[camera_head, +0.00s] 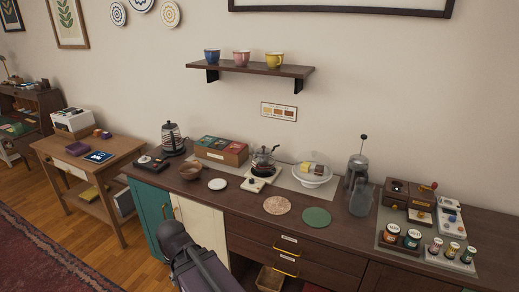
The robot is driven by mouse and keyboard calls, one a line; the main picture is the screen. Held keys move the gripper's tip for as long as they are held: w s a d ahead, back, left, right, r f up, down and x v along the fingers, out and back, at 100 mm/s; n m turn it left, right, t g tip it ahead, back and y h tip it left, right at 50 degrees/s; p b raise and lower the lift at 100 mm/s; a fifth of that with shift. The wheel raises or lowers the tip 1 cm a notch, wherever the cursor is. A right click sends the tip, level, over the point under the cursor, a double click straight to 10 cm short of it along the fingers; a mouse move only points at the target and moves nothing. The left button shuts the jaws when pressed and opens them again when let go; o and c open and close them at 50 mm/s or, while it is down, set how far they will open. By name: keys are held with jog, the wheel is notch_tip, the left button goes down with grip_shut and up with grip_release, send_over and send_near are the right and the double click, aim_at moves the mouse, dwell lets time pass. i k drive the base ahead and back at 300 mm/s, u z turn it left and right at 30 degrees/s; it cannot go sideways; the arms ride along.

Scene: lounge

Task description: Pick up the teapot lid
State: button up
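A small glass teapot (262,164) with dark trim stands on a pale base on the sideboard, near the middle of the view. Its dark lid (264,152) appears to sit on top of the pot; it is too small to make out its knob clearly. Part of my dark arm shows at the bottom, in front of the sideboard and well short of the teapot. My gripper is not in view.
The sideboard top (235,202) holds a wooden bowl (190,170), tea box (221,151), glass-domed cake stand (312,172), French press (356,165) and glass jug (361,198). Round mats lie in front. A shelf (250,68) with three cups hangs above.

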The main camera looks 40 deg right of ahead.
aim_at(264, 151)
jog(key=z, duration=0.1)
jog(key=i, duration=1)
jog(key=z, duration=1.4)
